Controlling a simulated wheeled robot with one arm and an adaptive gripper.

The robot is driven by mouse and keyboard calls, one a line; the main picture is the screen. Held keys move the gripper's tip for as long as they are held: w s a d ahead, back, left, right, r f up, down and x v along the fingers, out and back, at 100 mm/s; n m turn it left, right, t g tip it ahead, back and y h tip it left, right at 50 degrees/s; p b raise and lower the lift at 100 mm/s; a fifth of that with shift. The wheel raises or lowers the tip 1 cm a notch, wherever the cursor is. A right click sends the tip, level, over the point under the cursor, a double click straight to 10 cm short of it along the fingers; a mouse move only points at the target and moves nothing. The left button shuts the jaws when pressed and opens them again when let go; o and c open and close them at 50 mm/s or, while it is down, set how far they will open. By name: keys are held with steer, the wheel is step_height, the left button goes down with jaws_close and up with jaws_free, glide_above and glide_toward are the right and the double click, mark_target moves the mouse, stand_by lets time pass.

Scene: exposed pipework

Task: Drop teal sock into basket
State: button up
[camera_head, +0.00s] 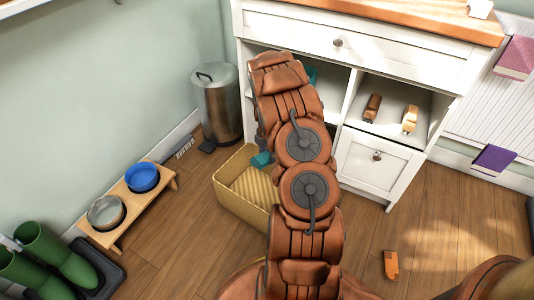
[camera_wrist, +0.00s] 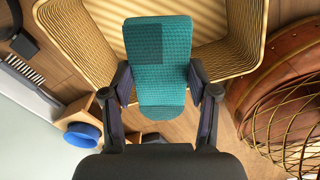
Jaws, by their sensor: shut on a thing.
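The teal sock (camera_wrist: 162,62) is held between the two fingers of my gripper (camera_wrist: 160,88) in the wrist view, its far end reaching over the basket. My gripper is shut on it. In the head view a small part of the sock (camera_head: 262,159) shows at the left edge of my arm, above the basket's back rim; my arm hides the rest and the gripper. The yellow ribbed basket (camera_head: 233,204) stands on the floor in front of the white cabinet, partly hidden by my arm. It also shows in the wrist view (camera_wrist: 238,50), beyond and around the sock.
A steel bin (camera_head: 218,105) stands behind the basket. A wooden stand (camera_head: 125,207) with bowls and green boots (camera_head: 55,255) are at left. The white cabinet (camera_head: 374,165) is behind my arm. An orange object (camera_head: 391,264) lies on the floor at right.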

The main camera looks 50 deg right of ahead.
mark_target(267, 155)
step_height(267, 155, down, 6)
steer(key=b, duration=0.3)
steer(key=shift+r, duration=0.1)
steer(key=o, duration=1)
steer(key=shift+o, duration=0.2)
step_height(267, 155, up, 10)
steer(key=shift+w+r, duration=0.1)
steer(key=shift+r, duration=0.95)
